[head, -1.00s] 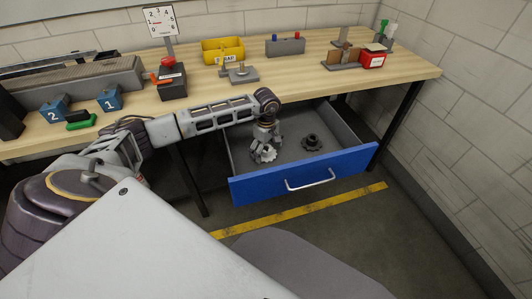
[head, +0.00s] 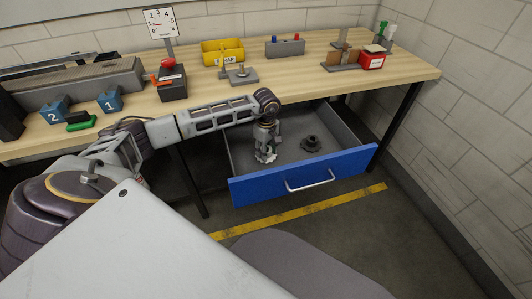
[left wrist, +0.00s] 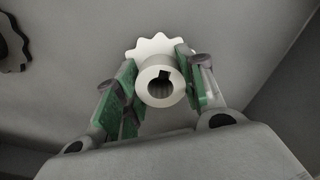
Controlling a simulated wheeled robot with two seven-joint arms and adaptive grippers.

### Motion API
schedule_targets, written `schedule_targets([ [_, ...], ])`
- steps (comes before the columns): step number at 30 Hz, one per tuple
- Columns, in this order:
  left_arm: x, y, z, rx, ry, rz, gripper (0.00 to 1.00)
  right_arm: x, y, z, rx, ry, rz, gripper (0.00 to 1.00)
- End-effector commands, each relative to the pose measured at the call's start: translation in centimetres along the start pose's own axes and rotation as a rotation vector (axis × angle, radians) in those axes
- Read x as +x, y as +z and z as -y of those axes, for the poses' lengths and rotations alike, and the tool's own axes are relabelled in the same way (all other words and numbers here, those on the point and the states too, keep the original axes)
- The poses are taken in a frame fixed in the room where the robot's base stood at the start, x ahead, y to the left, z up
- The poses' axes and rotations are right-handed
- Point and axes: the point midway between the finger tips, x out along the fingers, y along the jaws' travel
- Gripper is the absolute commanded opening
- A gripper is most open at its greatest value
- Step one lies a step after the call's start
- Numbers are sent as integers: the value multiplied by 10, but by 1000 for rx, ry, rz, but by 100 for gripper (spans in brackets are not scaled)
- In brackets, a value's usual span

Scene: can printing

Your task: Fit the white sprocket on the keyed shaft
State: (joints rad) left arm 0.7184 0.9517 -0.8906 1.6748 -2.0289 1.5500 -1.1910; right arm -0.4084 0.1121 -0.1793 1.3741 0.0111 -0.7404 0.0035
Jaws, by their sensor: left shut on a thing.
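The white sprocket (left wrist: 152,47) has a toothed rim and a hub (left wrist: 155,98) whose round bore shows a key notch. My left gripper (head: 264,155) points down into the open drawer and is shut on the sprocket hub, with a green-padded finger on each side in the left wrist view (left wrist: 157,84). In the head view the white sprocket (head: 271,158) is mostly hidden by the fingers; I cannot tell whether it touches the drawer floor. A grey base (head: 243,75) with a short upright post, possibly the keyed shaft, stands on the bench. My right gripper is not in view.
A dark sprocket (head: 311,143) lies in the blue-fronted drawer (head: 304,178), right of my gripper. On the wooden bench (head: 300,75) are a yellow bin (head: 222,51), a red-button box (head: 172,82), a grey block (head: 285,48) and a red box (head: 372,61). The front right of the bench is clear.

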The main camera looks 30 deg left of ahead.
Motion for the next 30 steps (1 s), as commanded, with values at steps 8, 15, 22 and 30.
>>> schedule_targets([
  [8,-4,0,2,1,-8,0,13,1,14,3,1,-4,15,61],
  [15,-34,0,1,0,-3,-1,13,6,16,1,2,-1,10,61],
  [22,-70,0,0,1,-2,-1,13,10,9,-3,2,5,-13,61],
  [30,-95,0,1,0,-4,0,13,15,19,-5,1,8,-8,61],
])
